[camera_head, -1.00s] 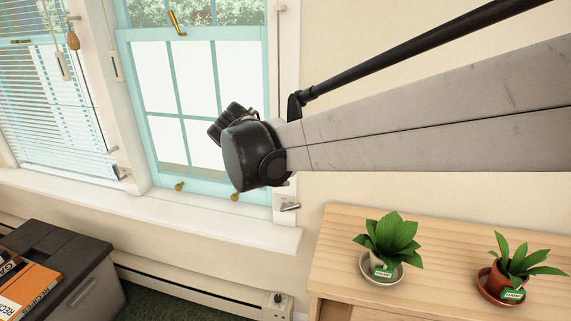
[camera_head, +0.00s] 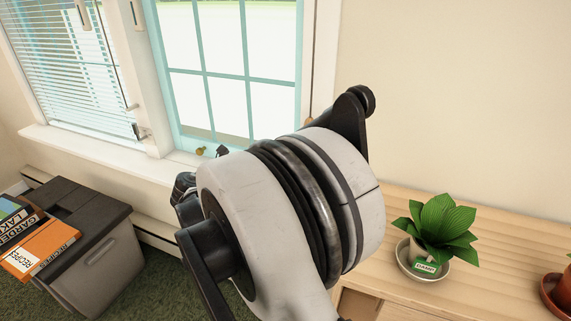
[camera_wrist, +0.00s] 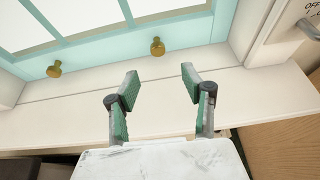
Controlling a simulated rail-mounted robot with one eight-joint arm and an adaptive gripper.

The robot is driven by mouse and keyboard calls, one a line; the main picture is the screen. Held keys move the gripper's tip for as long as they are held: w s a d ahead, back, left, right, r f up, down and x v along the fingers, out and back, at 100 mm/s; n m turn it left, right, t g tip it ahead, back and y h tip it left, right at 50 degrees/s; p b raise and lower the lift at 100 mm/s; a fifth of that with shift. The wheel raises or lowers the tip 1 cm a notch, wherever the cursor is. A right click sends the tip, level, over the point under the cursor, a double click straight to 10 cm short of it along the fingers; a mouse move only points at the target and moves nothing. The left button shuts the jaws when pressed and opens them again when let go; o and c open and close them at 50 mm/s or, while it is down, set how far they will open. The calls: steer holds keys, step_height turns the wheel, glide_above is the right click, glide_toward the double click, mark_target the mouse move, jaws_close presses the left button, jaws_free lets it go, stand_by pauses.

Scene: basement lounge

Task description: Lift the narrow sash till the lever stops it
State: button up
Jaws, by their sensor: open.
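The narrow sash (camera_head: 208,73) is a teal window frame with several panes, and its lower part is partly hidden by my arm. In the wrist view its teal bottom rail (camera_wrist: 105,50) shows two brass knobs, one at left (camera_wrist: 54,69) and one nearer the middle (camera_wrist: 157,46). The rail appears down at the white sill (camera_wrist: 60,117). My gripper (camera_wrist: 160,78) is open and empty over the sill, its green-padded fingers pointing toward the rail, apart from both knobs. A metal lever (camera_wrist: 312,28) sits at the right on the white frame, beside partly cut-off "OFF" lettering.
A blind-covered window (camera_head: 75,65) is at the left. A grey bin (camera_head: 100,262) with books (camera_head: 40,250) on it stands below. A wooden cabinet (camera_head: 400,205) at the right carries a potted plant (camera_head: 437,225) and a second pot (camera_head: 556,288) at the edge.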

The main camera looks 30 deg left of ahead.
steer(key=b+x, duration=0.1)
steer(key=x, duration=0.6)
steer(key=b+x, duration=0.2)
steer(key=x, duration=0.5)
steer(key=shift+s+a+f, duration=0.15)
steer(key=shift+a+f, duration=0.05)
steer(key=shift+c, duration=0.2)
jaws_close()
